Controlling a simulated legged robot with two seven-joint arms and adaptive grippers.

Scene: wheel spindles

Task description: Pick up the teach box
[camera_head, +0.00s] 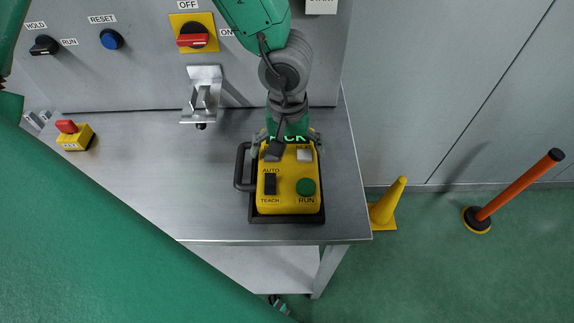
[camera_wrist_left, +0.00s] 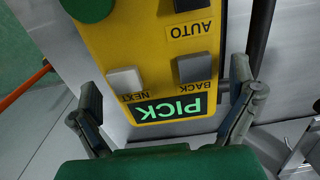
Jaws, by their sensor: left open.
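The teach box (camera_head: 287,180) is a yellow box with a black surround and a black side handle on its left, lying on the metal table. It has a green RUN button, an AUTO/TEACH switch and a lit PICK display. My left gripper (camera_head: 288,142) is at its far end, with fingers apart on either side of the display end. In the left wrist view the box (camera_wrist_left: 150,45) lies between the open fingers, with a visible gap at the left one. Whether the right finger touches it I cannot tell.
The metal table (camera_head: 150,185) has free room left of the box. A yellow box with a red switch (camera_head: 76,136) sits at its left. A metal bracket (camera_head: 202,97) sticks out from the panel behind. A yellow cone (camera_head: 388,206) and an orange post (camera_head: 520,185) stand right.

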